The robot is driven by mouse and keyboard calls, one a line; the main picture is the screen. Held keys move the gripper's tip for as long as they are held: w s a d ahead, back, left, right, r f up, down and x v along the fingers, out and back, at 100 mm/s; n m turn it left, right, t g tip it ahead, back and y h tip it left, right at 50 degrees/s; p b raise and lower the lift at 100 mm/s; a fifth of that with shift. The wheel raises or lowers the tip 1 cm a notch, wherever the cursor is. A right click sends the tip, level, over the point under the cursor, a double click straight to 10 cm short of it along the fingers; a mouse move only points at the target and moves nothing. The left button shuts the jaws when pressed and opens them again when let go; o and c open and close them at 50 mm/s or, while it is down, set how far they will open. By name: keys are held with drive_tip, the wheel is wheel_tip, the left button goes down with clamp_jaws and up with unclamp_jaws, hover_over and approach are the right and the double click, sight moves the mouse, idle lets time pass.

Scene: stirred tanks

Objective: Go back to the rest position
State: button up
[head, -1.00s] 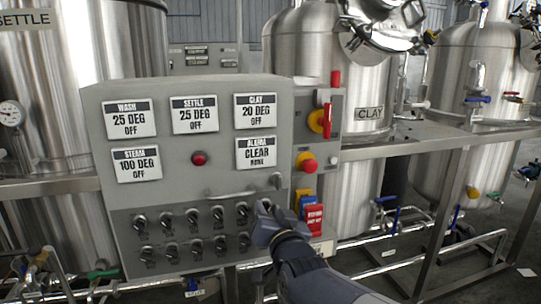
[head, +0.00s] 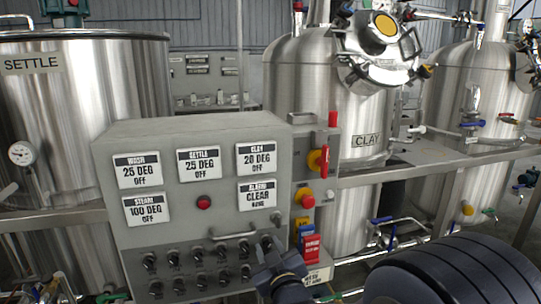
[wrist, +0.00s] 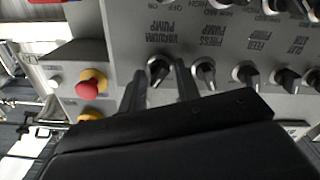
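My gripper (head: 277,262) is in front of the lower right part of the grey control panel (head: 130,235), by the right end of the knob rows. In the wrist view its two dark fingers (wrist: 160,80) stand apart, with nothing held between them. A black knob (wrist: 158,69) under the "vacuum pump" label shows between and just beyond the fingertips; I cannot tell whether they touch it. Part of my arm (head: 455,275) fills the lower right of the head view.
A horizontal handle (head: 232,236) juts from the panel above the knobs. A red emergency button (head: 307,201) and red rotary handle (head: 324,161) protrude at its right. Steel tanks (head: 320,90) stand behind. A rail (head: 400,174) runs right of the panel.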

drive_tip(key=n+p, duration=0.2)
drive_tip(key=shift+r+p, duration=0.2)
drive_tip(key=shift+p, duration=0.1)
drive_tip(key=b+v, duration=0.1)
drive_tip(key=v, duration=0.4)
drive_tip(key=shift+s+f, duration=0.2)
drive_tip(key=shift+s, duration=0.1)
drive_tip(key=shift+d+r, duration=0.1)
drive_tip(key=shift+d, duration=0.05)
